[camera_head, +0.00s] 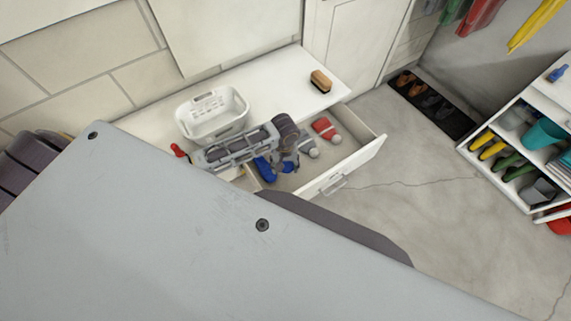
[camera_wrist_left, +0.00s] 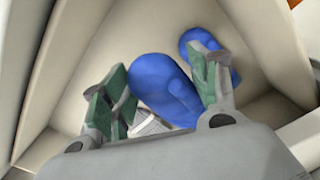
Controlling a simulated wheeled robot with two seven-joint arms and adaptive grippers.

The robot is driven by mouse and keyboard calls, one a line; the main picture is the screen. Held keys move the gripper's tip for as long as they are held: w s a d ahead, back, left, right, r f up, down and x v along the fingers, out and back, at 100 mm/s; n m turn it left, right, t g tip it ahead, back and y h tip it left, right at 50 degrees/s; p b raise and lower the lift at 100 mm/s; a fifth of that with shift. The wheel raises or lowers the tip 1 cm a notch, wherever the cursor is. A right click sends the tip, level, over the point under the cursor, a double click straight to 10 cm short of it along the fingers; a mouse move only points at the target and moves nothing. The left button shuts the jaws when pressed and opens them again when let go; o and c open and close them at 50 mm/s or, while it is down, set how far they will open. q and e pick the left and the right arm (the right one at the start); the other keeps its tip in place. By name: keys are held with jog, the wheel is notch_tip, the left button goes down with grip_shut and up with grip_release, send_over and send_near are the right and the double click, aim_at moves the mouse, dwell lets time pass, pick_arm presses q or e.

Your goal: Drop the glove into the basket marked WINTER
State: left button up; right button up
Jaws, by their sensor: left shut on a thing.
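A blue glove (camera_wrist_left: 160,85) lies between the green-padded fingers of my left gripper (camera_wrist_left: 165,97), which is shut on it. In the head view my left gripper (camera_head: 287,163) is low in the open drawer (camera_head: 352,160), and a blue item (camera_head: 265,169) shows beside it. A second blue piece (camera_wrist_left: 205,45) lies just behind the right finger in the wrist view. A white basket (camera_head: 211,122) stands on the white top left of the drawer; I cannot read a WINTER mark on it. My right gripper is not in view.
A red item with a pale end (camera_head: 325,129) and a grey one (camera_head: 306,146) lie in the drawer. A brush (camera_head: 320,80) rests on the white top (camera_head: 280,82), which has clear room between brush and basket. A red-handled item (camera_head: 179,151) lies left of my arm.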

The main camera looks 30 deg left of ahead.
pick_arm(q)
jog(key=shift+s+a+r+m, duration=0.1)
jog(key=shift+s+r+m, duration=0.15)
jog(key=shift+s+m, duration=0.8)
jog(key=w+r+m, duration=0.1)
jog(key=w+r, duration=0.2)
jog(key=r, duration=0.2)
jog(key=w+r+m, duration=0.1)
jog(key=w+r, duration=0.1)
jog(key=r, duration=0.4)
jog(key=w+a+r+m, duration=0.1)
jog(key=w+r, duration=0.2)
jog(key=r, duration=0.3)
jog(key=shift+w+m, duration=0.35)
